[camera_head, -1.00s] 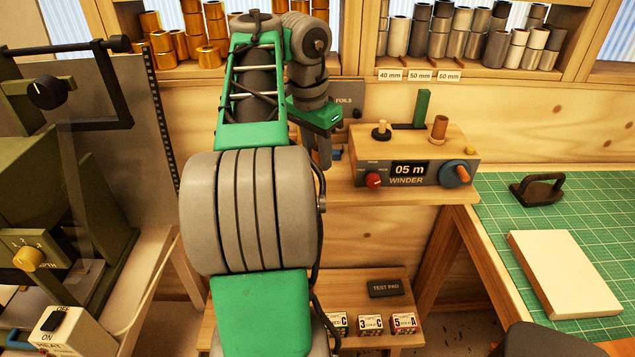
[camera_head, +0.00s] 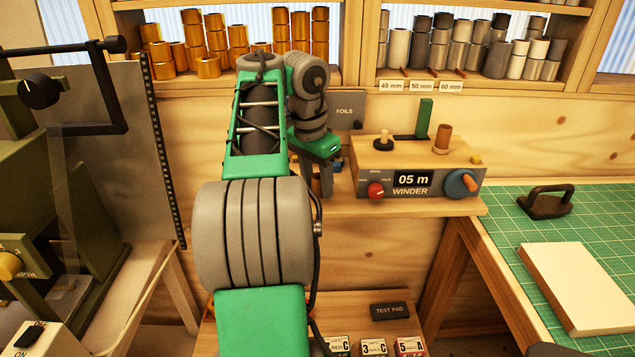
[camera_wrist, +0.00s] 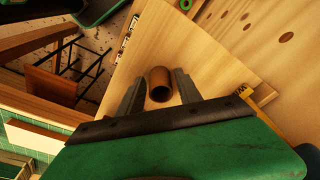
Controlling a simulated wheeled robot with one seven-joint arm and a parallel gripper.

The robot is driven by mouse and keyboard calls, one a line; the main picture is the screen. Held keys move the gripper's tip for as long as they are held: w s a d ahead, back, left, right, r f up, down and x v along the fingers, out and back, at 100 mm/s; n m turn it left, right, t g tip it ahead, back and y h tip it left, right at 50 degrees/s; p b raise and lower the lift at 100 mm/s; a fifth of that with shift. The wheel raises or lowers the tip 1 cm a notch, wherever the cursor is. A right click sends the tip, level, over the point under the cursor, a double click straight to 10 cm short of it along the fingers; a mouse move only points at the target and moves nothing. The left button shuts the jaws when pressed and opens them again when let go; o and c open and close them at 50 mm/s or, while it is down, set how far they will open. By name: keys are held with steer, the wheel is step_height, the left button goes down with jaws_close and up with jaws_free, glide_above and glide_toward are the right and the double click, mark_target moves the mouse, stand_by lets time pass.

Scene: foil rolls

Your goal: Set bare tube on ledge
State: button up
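A brown hollow tube (camera_wrist: 160,84) shows in the wrist view with its open end toward the camera. It is between the two grey fingers of my gripper (camera_wrist: 159,84), with small gaps at its sides. The fingers look open. In the head view my gripper (camera_head: 326,180) points down at the left part of the wooden ledge (camera_head: 400,208), left of the winder (camera_head: 418,178). The tube between my fingers cannot be made out there. Whether its base rests on the ledge is not clear.
The winder carries another brown tube-like piece (camera_head: 442,138) and a green upright (camera_head: 424,118). A FOILS panel (camera_head: 348,111) is behind my gripper. A green cutting mat (camera_head: 515,238) is at right, a dark green machine (camera_head: 60,215) at left. A lower shelf holds a test pad (camera_head: 390,310).

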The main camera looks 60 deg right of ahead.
mark_target(312, 199)
steer(key=shift+o, duration=0.6)
steer(key=shift+r, duration=0.1)
step_height(312, 199, up, 12)
steer(key=a+p, duration=0.2)
steer(key=p, duration=1)
steer(key=w+a+f+n+t+h, duration=0.1)
steer(key=w+a+f+n, duration=0.2)
steer(key=w+a+n, duration=0.55)
steer(key=w+a+f+n+t, duration=0.1)
steer(key=w+a+f+n, duration=0.4)
steer(key=a, duration=0.7)
steer(key=a+f+n+t+y, duration=0.1)
steer(key=a+f+n, duration=0.2)
steer(key=a, duration=0.7)
steer(key=a+f+n+t+y, duration=0.1)
steer(key=a+f+n, duration=0.3)
steer(key=a, duration=0.7)
steer(key=shift+s+f+n+y+b, duration=0.15)
steer(key=shift+s+n+y+b, duration=0.25)
steer(key=shift+n, duration=0.35)
